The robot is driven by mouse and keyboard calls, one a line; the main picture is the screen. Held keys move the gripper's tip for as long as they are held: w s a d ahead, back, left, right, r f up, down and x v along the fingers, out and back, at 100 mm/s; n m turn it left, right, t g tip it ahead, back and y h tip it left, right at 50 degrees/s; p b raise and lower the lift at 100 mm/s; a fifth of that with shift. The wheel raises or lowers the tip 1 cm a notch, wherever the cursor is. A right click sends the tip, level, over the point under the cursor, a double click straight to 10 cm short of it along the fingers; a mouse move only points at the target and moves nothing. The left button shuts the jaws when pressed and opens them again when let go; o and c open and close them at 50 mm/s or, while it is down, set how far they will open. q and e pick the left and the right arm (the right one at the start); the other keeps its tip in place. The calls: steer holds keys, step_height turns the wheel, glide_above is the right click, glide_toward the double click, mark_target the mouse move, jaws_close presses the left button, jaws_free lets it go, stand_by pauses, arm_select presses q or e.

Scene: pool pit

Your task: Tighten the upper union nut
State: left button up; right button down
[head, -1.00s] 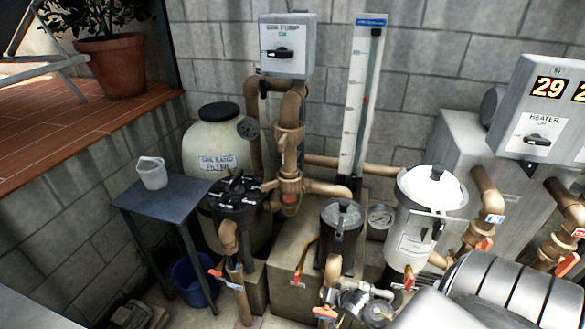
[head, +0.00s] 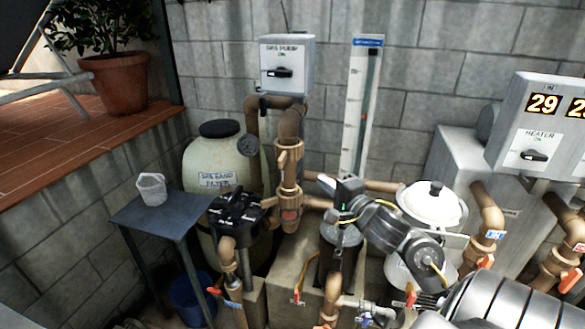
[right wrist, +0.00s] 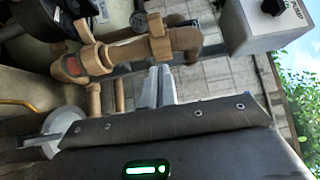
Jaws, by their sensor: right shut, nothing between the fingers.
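The upper union nut (head: 289,152) is a tan ring with lugs on the vertical brown pipe below the pump switch box. It also shows in the right wrist view (right wrist: 160,40), where the pipe lies sideways. My right gripper (head: 326,184) is to the right of the pipe and a little lower than the nut. Its two fingers (right wrist: 158,86) are together and empty, pointing toward the wall, apart from the nut. A second lugged fitting (right wrist: 85,42) sits lower on the same pipe, by a red part (head: 290,215). My left gripper is out of view.
The pump switch box (head: 286,64) is above the pipe. A black valve head (head: 237,207) is at left and a white-lidded canister (head: 432,205) at right, partly behind my arm. A pale gauge board (head: 361,110) stands behind. A table (head: 165,215) with a cup is farther left.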

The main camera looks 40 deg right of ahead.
glide_toward(284, 161)
steer(key=w+d, duration=0.3)
steer(key=d, duration=0.1)
steer(key=shift+w+a+f+p, duration=0.15)
steer(key=shift+w+a+p, duration=0.15)
steer(key=shift+w+a, duration=1.2)
